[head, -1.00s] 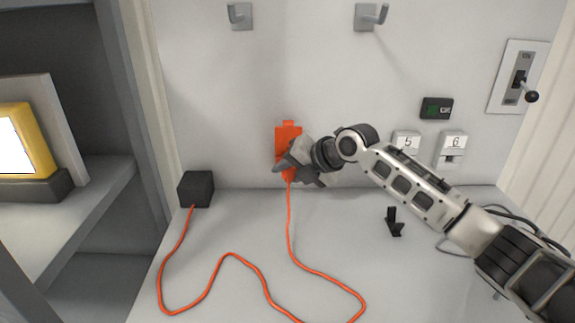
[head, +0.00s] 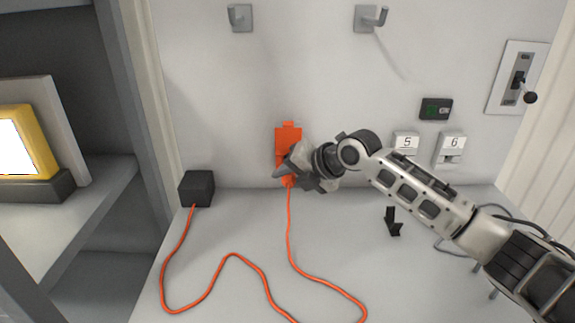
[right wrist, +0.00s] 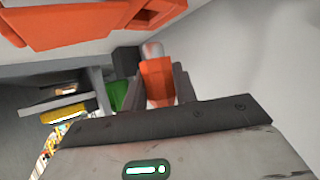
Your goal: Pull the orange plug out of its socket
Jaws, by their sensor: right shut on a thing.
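The orange socket (head: 288,134) is fixed low on the back wall. My right gripper (head: 282,173) is in front of its lower part and is shut on the orange plug (right wrist: 157,82), which shows between the fingers in the right wrist view. In the head view only a small orange part shows below the fingers, where the orange cable (head: 289,225) hangs down to the table. The socket also shows large at the top of the right wrist view (right wrist: 75,28). My left gripper is not in view.
A black box (head: 197,188) at the cable's other end stands at the left. A black bracket (head: 392,221) lies on the table (head: 340,240) below my right arm. Grey hooks (head: 241,17), numbered holders (head: 406,142) and a lever switch (head: 519,80) are on the wall.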

